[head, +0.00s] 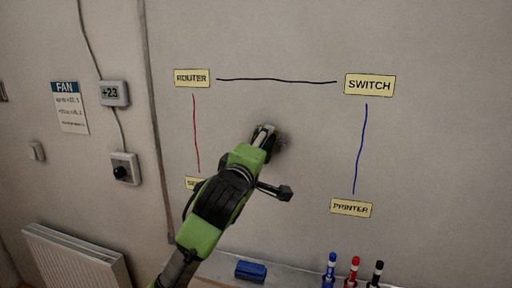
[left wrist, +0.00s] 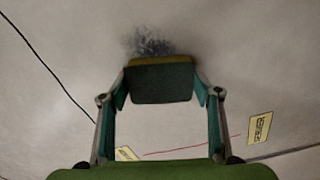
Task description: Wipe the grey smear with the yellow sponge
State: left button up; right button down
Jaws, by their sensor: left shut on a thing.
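The grey smear (head: 279,144) is on the wall between the drawn lines, just beyond my left gripper (head: 264,139). In the left wrist view the smear (left wrist: 150,44) shows dark above the sponge. The sponge (left wrist: 161,82) shows a dark green face with a yellow strip along its upper edge. My left gripper (left wrist: 160,92) is shut on it, one finger on each side. The sponge is close to the wall at the smear's edge; I cannot tell whether it touches. In the head view the sponge is mostly hidden by the gripper. My right gripper is not in view.
Labels ROUTER (head: 192,78), SWITCH (head: 369,85) and PRINTER (head: 351,208) surround the smear, joined by a black line (head: 277,80), a red line (head: 196,133) and a blue line (head: 361,149). Markers (head: 354,270) and a blue block (head: 251,271) are on the ledge below.

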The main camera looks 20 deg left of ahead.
aim_at(294, 145)
pick_arm(q)
jog(key=shift+d, duration=2.25)
jog(key=shift+s+d, duration=0.1)
jog(key=shift+d, duration=1.5)
jog(key=shift+a+p, duration=0.2)
jog(key=shift+p, duration=0.1)
